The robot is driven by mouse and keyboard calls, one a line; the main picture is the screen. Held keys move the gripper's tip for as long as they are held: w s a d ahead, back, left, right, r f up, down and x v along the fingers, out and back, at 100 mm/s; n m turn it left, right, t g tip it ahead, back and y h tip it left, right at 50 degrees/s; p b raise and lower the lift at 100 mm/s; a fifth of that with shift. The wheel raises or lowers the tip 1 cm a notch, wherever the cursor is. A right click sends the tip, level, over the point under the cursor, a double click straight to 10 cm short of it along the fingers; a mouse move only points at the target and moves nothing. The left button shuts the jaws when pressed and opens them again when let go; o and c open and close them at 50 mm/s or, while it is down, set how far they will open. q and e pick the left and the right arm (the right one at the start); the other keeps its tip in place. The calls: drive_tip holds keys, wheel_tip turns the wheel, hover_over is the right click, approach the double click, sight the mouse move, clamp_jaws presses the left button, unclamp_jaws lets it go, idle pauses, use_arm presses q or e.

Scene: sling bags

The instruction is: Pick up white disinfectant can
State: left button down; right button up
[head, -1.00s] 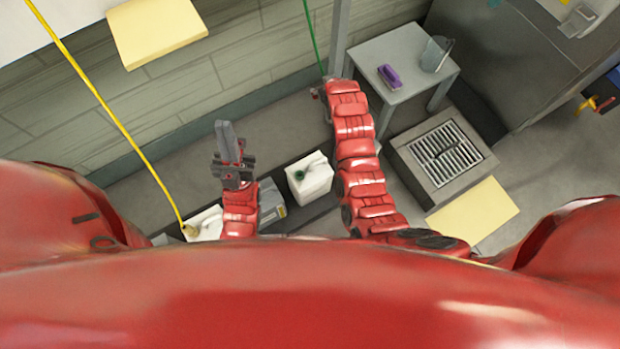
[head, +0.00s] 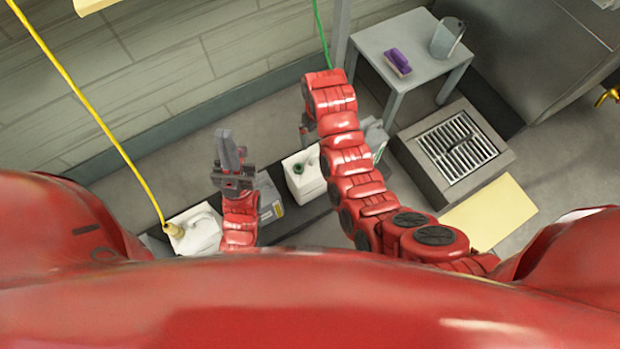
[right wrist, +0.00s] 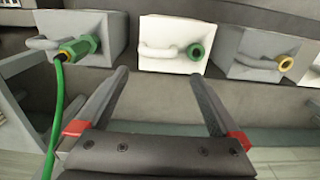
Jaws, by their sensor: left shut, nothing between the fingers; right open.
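A white can (head: 303,178) with a green cap stands upright in the row along the wall in the head view. In the right wrist view the same white can (right wrist: 172,44) is straight ahead, its handle on the left and green cap on the right. My right gripper (right wrist: 160,76) is open, its fingertips short of the can's lower part with nothing between them. In the head view its fingers are mostly hidden by my right arm. My left gripper (head: 228,150) is shut and empty, pointing up at the left of the white can.
A grey can (right wrist: 76,36) with a green hose is left of the white can in the wrist view; a grey can (right wrist: 262,50) with a brass cap is right. A white can (head: 198,232) with a yellow hose, a grey table (head: 415,45) and a floor drain (head: 458,147) also show.

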wheel_tip(320, 180, down, 5)
drive_tip(key=shift+r+b, duration=0.1)
drive_tip(key=shift+b, duration=0.4)
drive_tip(key=f, duration=0.1)
drive_tip(key=f+b, duration=0.1)
drive_tip(key=f, duration=0.1)
drive_tip(key=f+b, duration=0.1)
drive_tip(key=f, duration=0.1)
drive_tip(key=shift+d+f, duration=0.15)
drive_tip(key=shift+d, duration=0.25)
drive_tip(key=shift+s, duration=0.1)
clamp_jaws()
